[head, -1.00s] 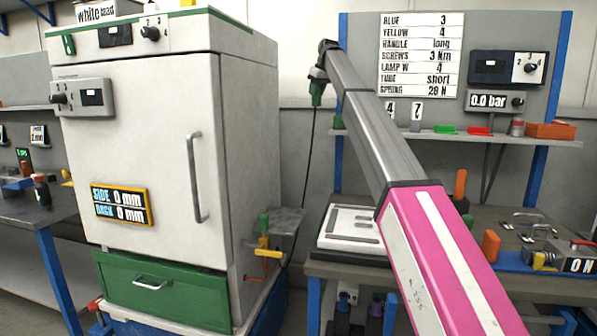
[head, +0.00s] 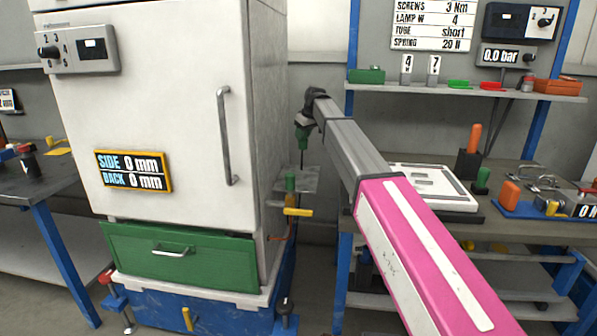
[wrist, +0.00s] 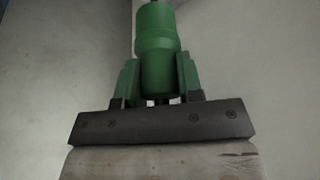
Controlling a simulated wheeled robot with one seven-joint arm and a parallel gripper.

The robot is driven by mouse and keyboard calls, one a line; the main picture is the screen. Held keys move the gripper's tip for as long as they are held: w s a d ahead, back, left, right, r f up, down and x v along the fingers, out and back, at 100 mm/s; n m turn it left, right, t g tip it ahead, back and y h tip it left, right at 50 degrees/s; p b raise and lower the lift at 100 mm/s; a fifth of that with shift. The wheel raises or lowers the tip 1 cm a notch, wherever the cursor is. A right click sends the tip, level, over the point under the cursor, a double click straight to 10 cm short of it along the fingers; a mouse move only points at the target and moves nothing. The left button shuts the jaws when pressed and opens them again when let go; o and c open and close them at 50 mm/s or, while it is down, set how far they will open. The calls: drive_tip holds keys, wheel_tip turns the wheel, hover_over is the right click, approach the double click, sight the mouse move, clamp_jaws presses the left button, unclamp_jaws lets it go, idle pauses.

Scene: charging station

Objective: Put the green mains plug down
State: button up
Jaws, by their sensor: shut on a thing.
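The green mains plug (wrist: 158,48) is held between the green fingers of my gripper (wrist: 158,78) in the wrist view. In the head view the plug (head: 302,137) hangs beneath the end of my arm, and a dark cable runs down from it. My gripper (head: 303,126) is shut on it, just right of the white cabinet (head: 165,110). In the picture, the plug is above a small grey side shelf (head: 303,179), apart from it. The fingers are too small in the head view to make out.
A green-topped post (head: 291,183) and a yellow handle (head: 298,212) are beside the shelf. A workbench (head: 400,235) on the right carries a white panel (head: 432,187) and an orange-handled tool (head: 474,138). A wall shelf (head: 460,92) is behind. My pink arm crosses the right side.

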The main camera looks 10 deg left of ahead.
wheel_tip(320, 180, down, 10)
drive_tip(key=shift+f, duration=0.2)
idle(0.3)
drive_tip(key=o, duration=1)
drive_tip(key=shift+f, duration=0.1)
drive_tip(key=shift+c, duration=0.2)
drive_tip(key=v, duration=1.2)
